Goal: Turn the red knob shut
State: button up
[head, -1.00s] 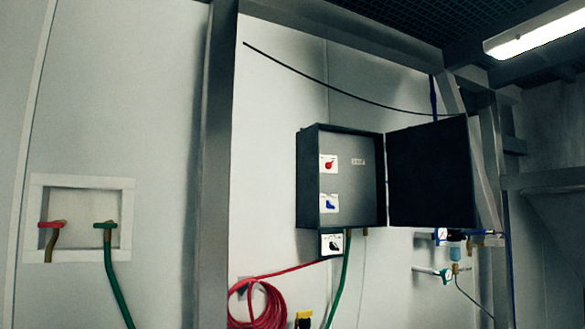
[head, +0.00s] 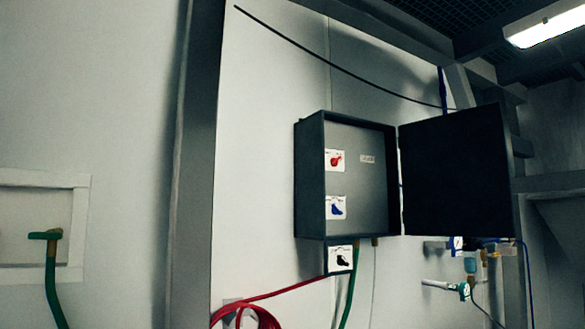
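The red knob (head: 336,161) sits on a white plate inside an open dark control box (head: 308,185) on the wall, right of the picture's middle. A blue knob (head: 337,208) on a similar plate is below it. The red knob's handle appears tilted, but it is too small to read its setting. My gripper is not in view.
The box's dark door (head: 455,172) stands open to the right. A black knob (head: 343,260) is on a plate under the box. A red hose (head: 250,318) hangs below, and a green-handled valve (head: 46,235) is in a wall recess at left. A grey post (head: 195,200) stands between.

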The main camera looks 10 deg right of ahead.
aim_at(334, 162)
jog(key=z, duration=0.35)
jog(key=i, duration=1)
jog(key=z, duration=0.45)
jog(key=k, duration=0.75)
jog(key=z, duration=0.25)
jog(key=i, duration=0.7)
jog(key=u, duration=0.05)
